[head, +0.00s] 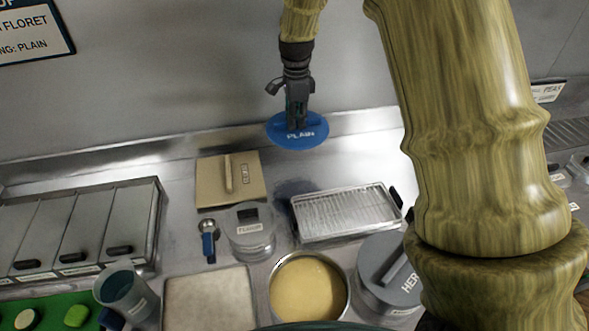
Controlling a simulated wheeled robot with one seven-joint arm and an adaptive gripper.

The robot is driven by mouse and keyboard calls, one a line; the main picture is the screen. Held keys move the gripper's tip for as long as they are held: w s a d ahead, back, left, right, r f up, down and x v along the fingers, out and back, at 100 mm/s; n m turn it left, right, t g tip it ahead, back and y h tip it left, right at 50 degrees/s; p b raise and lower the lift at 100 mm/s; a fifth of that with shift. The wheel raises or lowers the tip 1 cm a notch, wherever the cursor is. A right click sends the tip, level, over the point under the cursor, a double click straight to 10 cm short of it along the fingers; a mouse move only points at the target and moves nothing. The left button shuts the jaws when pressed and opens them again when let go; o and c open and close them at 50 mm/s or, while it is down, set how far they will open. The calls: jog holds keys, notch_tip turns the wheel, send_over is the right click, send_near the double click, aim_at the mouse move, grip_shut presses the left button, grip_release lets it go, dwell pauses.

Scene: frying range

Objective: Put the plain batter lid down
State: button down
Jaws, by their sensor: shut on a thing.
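The plain batter lid (285,138) is a round blue disc marked "PLAIN". My gripper (296,124) points down and is shut on it, at the top middle of the head view. The lid hangs above the back of the steel counter, in front of the wall ledge, with a shadow below it on the counter. The grip point on the lid is hidden by the fingers. An uncovered round pot of yellow batter (307,290) stands at the front middle.
A tan square lid or board (210,183), a grey-lidded container (250,240), a wire rack tray (345,213) and a grey "HER..." lid (380,268) crowd the counter. Lidded bins (85,235) stand left. A small patch of counter (290,180) under the blue lid is bare.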

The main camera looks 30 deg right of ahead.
aim_at(295, 132)
jog(key=f+b, duration=0.1)
jog(key=f, duration=0.1)
jog(key=w+f+b, duration=0.1)
jog(key=f, duration=0.1)
jog(key=shift+f+b, duration=0.25)
jog(key=shift+b, duration=0.15)
jog(key=shift+s+f, duration=0.1)
jog(key=shift+s, duration=0.1)
jog(key=shift+f, duration=0.25)
notch_tip(295, 132, down, 5)
jog(key=shift+r+p, duration=0.2)
jog(key=shift+p, duration=0.4)
jog(key=shift+f+p, duration=0.7)
jog(key=shift+f, duration=1.8)
jog(key=shift+f, duration=0.1)
jog(key=c, duration=1.5)
grip_release()
jog(key=shift+o, duration=0.2)
